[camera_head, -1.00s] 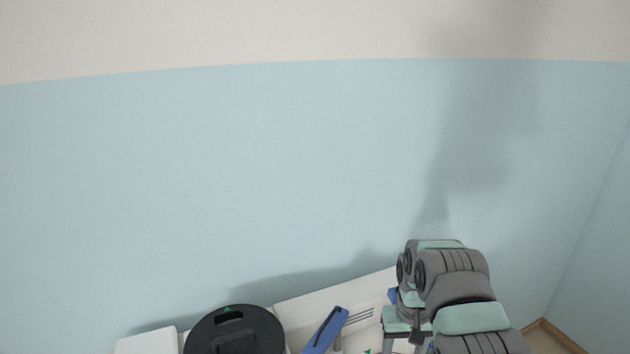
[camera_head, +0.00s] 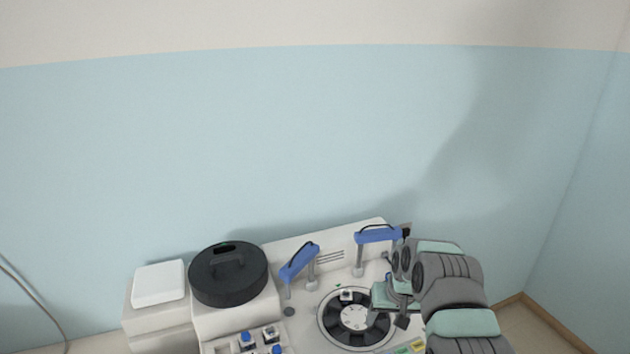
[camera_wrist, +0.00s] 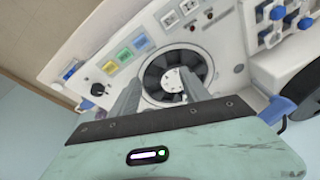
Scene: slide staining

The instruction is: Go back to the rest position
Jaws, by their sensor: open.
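My gripper (camera_wrist: 160,98) is open in the wrist view, its two grey fingers apart with nothing held between them. Beyond the fingers lies the black round carousel (camera_wrist: 190,62) with a white hub, set in the white staining machine. In the head view my gripper (camera_head: 402,318) is at the right side of the same carousel (camera_head: 354,318), above the machine's top (camera_head: 318,282). My grey and mint arm comes in from the lower right and hides part of the machine's right side.
Two blue-topped posts (camera_head: 300,262) (camera_head: 378,234) stand at the machine's back. A black round lid (camera_head: 229,274) and a white box (camera_head: 159,283) are on the left. Blue-and-white knobs (camera_head: 248,341) are in front. The wall above is clear.

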